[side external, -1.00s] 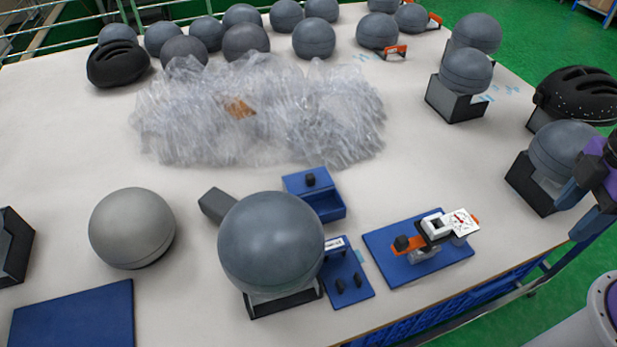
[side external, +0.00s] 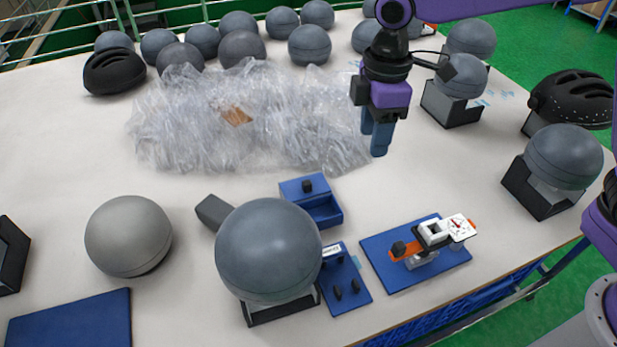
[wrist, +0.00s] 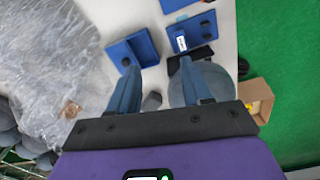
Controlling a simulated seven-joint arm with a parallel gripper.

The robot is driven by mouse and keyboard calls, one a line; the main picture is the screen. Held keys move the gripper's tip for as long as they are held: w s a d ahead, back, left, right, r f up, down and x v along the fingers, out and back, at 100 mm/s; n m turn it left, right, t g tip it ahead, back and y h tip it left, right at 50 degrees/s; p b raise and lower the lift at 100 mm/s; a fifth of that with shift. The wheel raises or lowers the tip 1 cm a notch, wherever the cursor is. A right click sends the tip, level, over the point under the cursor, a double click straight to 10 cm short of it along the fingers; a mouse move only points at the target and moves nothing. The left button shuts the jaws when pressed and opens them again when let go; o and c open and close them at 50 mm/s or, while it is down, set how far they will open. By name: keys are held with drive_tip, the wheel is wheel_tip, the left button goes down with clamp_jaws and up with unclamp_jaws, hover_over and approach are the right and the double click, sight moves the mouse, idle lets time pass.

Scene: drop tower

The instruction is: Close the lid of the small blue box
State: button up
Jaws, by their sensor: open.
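The small blue box (side external: 325,213) stands on the table behind the large grey ball, and its lid (side external: 303,188) with a black knob is raised at the back. The box (wrist: 146,45) and the knobbed lid (wrist: 121,56) also show in the wrist view, above the left finger. My gripper (side external: 376,140) is open and empty, above the table beyond the box and to its right, by the plastic wrap. Its two blue fingers (wrist: 160,92) point down and stand apart in the wrist view.
A large grey ball (side external: 268,250) on a stand is close in front of the box. A blue plate with small black knobs (side external: 347,285) and a blue base with a dial gauge (side external: 458,228) lie to the right. Crumpled plastic wrap (side external: 200,125) covers the back middle.

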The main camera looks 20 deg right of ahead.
drive_tip(key=n, duration=0.2)
hover_over(308, 182)
wheel_tip(308, 182, down, 5)
wheel_tip(308, 182, down, 18)
idle(0.4)
